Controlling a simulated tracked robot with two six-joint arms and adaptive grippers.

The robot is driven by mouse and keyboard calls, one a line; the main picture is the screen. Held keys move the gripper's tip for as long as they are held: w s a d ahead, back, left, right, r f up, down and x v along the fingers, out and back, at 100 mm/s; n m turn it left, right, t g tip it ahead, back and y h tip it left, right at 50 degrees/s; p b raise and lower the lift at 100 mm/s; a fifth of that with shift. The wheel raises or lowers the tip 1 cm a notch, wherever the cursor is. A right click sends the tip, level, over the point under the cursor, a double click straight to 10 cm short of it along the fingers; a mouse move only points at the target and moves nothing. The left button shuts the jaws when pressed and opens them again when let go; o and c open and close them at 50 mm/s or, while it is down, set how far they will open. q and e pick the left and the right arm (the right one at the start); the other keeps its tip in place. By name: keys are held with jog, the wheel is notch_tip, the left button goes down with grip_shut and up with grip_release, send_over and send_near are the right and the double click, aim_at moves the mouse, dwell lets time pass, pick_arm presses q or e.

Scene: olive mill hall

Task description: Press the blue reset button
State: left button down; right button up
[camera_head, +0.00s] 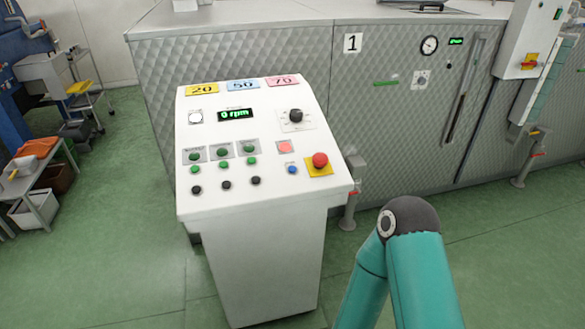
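The small blue button (292,169) sits on the sloped top of a white control console (265,270) near the middle of the view. It is on the lower right of the panel, left of a red mushroom button (320,160) on a yellow plate. A lit reddish button (285,147) is just above it. Nothing covers the blue button. Neither of my grippers is in view. Only a teal link and dark joint of my arm show at the lower right, apart from the console.
The console also has a display (236,114) reading "0 rpm", a black knob (296,115), and rows of green and black buttons. A quilted metal machine (385,110) stands behind. A cart (38,185) is at left. Green floor is clear left of the console.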

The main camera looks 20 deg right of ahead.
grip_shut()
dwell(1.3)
